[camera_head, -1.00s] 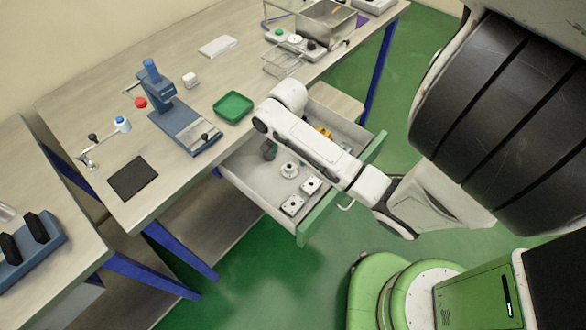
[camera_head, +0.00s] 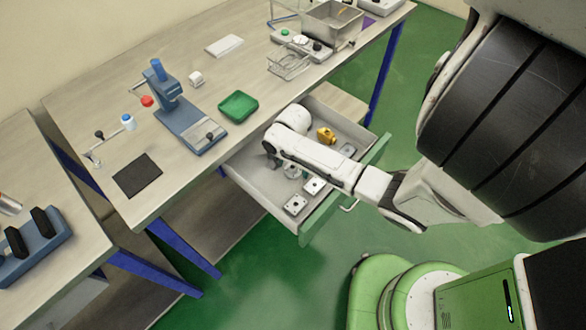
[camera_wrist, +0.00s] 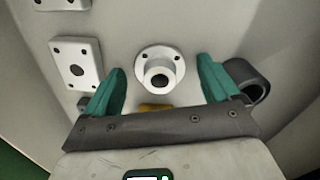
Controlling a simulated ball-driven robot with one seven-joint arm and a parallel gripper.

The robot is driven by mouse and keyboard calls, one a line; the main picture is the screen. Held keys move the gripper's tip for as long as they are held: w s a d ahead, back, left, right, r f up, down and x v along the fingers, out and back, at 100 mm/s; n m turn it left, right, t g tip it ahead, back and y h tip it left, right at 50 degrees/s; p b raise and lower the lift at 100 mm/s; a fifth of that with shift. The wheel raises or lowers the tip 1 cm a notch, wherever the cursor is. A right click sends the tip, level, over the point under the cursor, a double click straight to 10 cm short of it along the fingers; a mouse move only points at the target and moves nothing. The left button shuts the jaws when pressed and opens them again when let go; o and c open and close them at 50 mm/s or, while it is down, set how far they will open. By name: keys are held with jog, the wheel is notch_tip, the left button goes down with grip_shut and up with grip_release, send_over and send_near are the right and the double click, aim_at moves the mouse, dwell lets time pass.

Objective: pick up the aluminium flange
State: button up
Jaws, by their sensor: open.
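The aluminium flange (camera_wrist: 148,54) is a pale round disc with bolt holes and a raised hollow hub. It lies in the open drawer (camera_head: 253,182), where the head view shows it (camera_head: 291,172) partly covered by my arm. In the wrist view my gripper (camera_wrist: 162,76) is open, with green fingers on the left and right of the flange. A gap shows on each side, and nothing is held.
Square plates with holes (camera_wrist: 77,63) lie left of the flange in the wrist view. A dark hollow cylinder (camera_wrist: 253,88) is close by the right finger. A yellow fitting (camera_head: 326,136) lies farther back. Drawer walls surround them. A green tray (camera_head: 238,106) stands on the table above.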

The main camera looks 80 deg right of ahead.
jog(key=c, duration=1.2)
jog(key=shift+r, duration=0.1)
